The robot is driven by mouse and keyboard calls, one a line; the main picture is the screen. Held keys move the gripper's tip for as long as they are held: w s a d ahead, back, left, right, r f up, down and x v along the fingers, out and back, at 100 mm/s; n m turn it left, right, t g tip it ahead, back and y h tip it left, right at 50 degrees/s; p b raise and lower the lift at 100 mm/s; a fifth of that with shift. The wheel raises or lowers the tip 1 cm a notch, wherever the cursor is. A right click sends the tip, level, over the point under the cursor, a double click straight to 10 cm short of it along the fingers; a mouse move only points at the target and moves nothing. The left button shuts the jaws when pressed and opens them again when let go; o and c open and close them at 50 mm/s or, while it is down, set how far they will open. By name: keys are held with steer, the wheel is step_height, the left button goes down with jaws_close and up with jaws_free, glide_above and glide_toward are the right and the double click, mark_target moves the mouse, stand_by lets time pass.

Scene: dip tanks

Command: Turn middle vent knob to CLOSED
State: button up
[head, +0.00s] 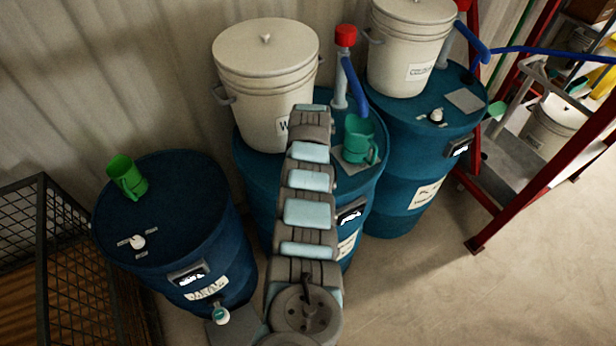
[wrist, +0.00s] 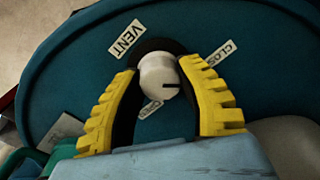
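In the wrist view the white round vent knob (wrist: 158,76) stands on the blue drum lid, with a dark mark on its right side. The mark points right, directly at neither the "CLOSED" label (wrist: 220,53) at upper right nor the "OPEN" label (wrist: 150,108) below. A "VENT" label (wrist: 126,38) lies at upper left. The yellow fingers of my gripper (wrist: 159,70) straddle the knob, their tips close on both sides. I cannot tell whether they press on it. In the head view my arm crosses the middle drum (head: 262,190) and hides its knob.
The middle drum carries a white bucket (head: 265,75), a red-capped pipe (head: 345,38) and a green jug (head: 360,142). The left drum (head: 190,200) has a green mug (head: 126,177). The right drum (head: 395,195) holds another bucket (head: 405,50). Open floor lies at right.

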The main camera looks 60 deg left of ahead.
steer(key=o, duration=0.5)
steer(key=shift+c, duration=0.2)
step_height(320, 180, up, 12)
steer(key=shift+w, duration=0.2)
stand_by(0.4)
steer(key=shift+d, duration=0.2)
